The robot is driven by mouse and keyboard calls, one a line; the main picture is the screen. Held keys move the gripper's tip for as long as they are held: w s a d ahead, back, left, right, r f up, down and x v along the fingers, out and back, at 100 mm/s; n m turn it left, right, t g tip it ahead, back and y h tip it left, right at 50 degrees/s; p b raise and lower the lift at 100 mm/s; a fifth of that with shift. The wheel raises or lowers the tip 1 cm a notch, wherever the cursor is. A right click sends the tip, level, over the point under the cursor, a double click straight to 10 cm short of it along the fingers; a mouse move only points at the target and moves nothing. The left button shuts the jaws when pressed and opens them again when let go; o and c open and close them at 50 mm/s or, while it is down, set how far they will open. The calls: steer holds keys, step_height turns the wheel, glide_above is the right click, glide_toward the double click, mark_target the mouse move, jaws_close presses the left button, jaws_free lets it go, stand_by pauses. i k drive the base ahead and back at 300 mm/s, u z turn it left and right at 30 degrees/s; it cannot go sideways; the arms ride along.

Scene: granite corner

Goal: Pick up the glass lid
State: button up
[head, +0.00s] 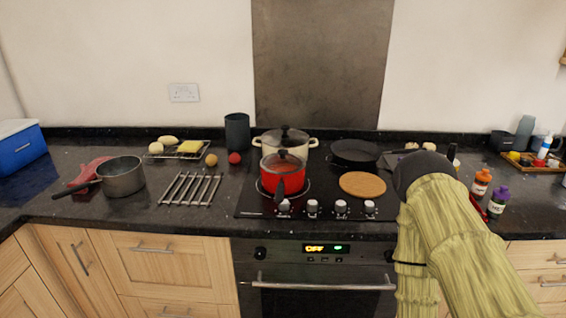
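A glass lid with a dark knob (285,133) sits on a cream two-handled pot (302,151) on the back left of the hob. A second lid, which also looks like glass with a dark knob (282,154), sits on the red pot (283,181) in front of it. My arm rises from the bottom right, its dark rounded joint at the hob's right edge. I cannot make out my gripper's fingers; they are hidden or out of view. Both lids are well to the left of my arm.
A black pan (354,150) and a round wooden board (362,185) are on the right of the hob. A metal rack (190,189) and a grey saucepan (122,176) are to the left. Bottles (481,182) stand right of my arm. A dark canister (237,132) stands behind.

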mark_target(282, 162)
steer(key=u, duration=2.2)
steer(key=i, duration=1.2)
steer(key=z, duration=2.8)
